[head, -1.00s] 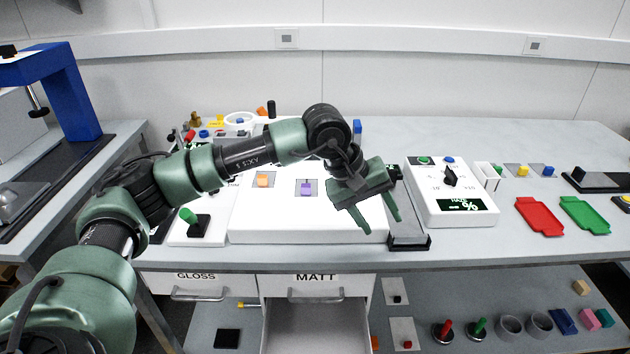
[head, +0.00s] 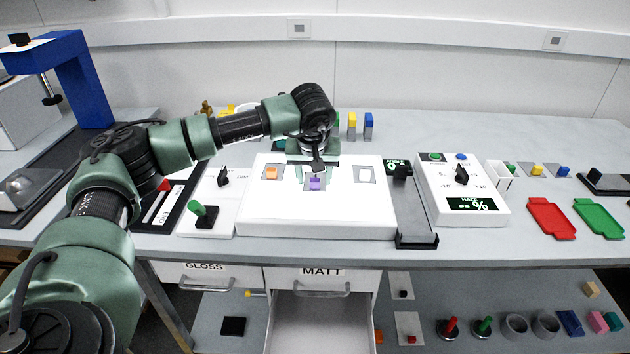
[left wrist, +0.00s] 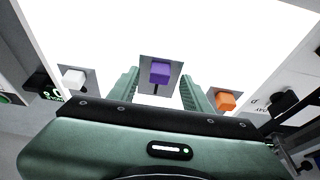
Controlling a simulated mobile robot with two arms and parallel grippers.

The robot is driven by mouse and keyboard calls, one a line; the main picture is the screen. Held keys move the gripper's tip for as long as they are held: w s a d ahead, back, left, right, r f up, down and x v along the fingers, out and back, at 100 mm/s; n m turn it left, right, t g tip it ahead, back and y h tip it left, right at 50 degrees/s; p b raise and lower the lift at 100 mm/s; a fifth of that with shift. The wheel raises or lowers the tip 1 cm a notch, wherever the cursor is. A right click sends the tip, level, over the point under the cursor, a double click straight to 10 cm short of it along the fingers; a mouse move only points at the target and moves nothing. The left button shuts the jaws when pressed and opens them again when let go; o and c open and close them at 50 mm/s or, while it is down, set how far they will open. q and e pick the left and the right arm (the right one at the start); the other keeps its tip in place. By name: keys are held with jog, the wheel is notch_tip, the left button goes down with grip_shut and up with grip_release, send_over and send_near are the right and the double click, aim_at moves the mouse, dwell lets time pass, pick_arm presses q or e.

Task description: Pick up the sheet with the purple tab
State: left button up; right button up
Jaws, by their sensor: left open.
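The small grey sheet with the purple tab (head: 315,184) lies on the white light panel (head: 310,222), between the orange-tabbed sheet (head: 271,173) and a sheet with a white tab (head: 364,174). My left gripper (head: 317,172) is over the panel at the purple tab, pointing down. In the left wrist view the purple tab (left wrist: 160,72) stands between the two green fingers, with a gap on each side. The fingers are open and hold nothing. The gripper hides part of the purple sheet in the head view. My right gripper is not in view.
An open drawer marked MATT (head: 322,320) is below the bench, beside a shut GLOSS drawer (head: 205,275). A control box (head: 460,190) stands right of the panel. Red (head: 551,218) and green trays lie farther right.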

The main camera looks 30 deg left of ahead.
pick_arm(q)
grip_shut()
jog(key=shift+r, duration=0.1)
